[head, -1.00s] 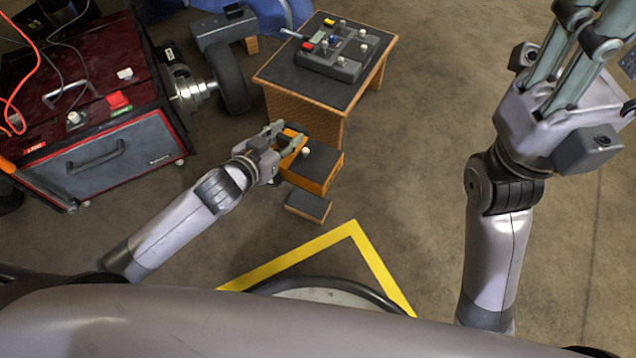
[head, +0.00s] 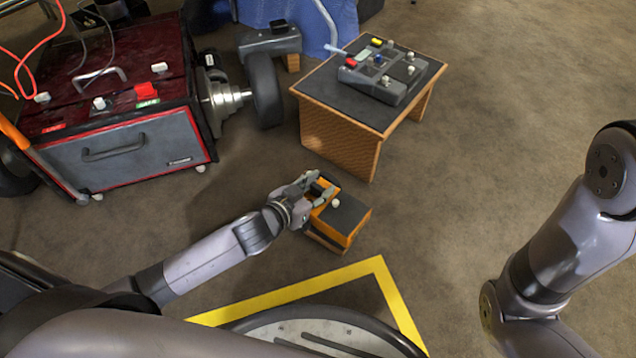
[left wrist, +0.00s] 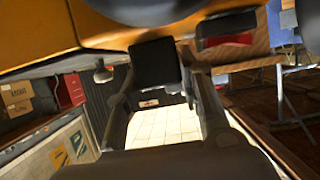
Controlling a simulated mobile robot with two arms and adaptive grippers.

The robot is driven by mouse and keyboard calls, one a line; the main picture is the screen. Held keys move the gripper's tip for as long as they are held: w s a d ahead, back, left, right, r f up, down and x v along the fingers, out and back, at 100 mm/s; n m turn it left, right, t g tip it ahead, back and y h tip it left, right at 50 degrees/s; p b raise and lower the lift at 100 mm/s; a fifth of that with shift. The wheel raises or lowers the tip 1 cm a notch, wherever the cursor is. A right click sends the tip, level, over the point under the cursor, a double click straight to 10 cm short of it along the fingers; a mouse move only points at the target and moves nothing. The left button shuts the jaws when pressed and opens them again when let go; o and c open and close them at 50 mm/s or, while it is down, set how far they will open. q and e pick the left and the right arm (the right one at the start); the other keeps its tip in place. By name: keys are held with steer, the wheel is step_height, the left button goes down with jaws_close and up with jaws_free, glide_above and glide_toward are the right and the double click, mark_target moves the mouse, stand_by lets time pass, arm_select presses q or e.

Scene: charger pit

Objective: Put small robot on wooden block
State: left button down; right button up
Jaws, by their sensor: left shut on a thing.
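The small robot (head: 352,226) is an orange box with a dark top and a pale knob, in the middle of the head view. My left gripper (head: 322,190) is shut on its far left part. Its orange body also fills the top of the left wrist view (left wrist: 35,32). The wooden block (head: 322,239) shows as a thin brown edge under the small robot's near left side and is mostly hidden. I cannot tell whether the two touch. My right arm is at the right edge, with its gripper out of view.
A wooden table (head: 340,142) with a control box (head: 385,85) stands behind the small robot. A red tool chest (head: 125,150) and a wheel (head: 265,90) are at the left. Yellow floor tape (head: 395,295) lies in front. The floor to the right is clear.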

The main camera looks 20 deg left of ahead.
arm_select(q)
steer(key=shift+w+f+b, duration=0.1)
steer(key=shift+f+b, duration=0.3)
steer(key=shift+f, duration=0.15)
step_height(320, 180, down, 4)
steer(key=b, duration=0.2)
steer(key=shift+r+b, duration=0.2)
steer(key=shift+b, duration=0.15)
steer(key=shift+r, duration=0.1)
steer(key=c, duration=1.6)
jaws_free()
steer(key=shift+f, duration=0.4)
steer(key=o, duration=0.5)
steer(key=shift+r, duration=0.1)
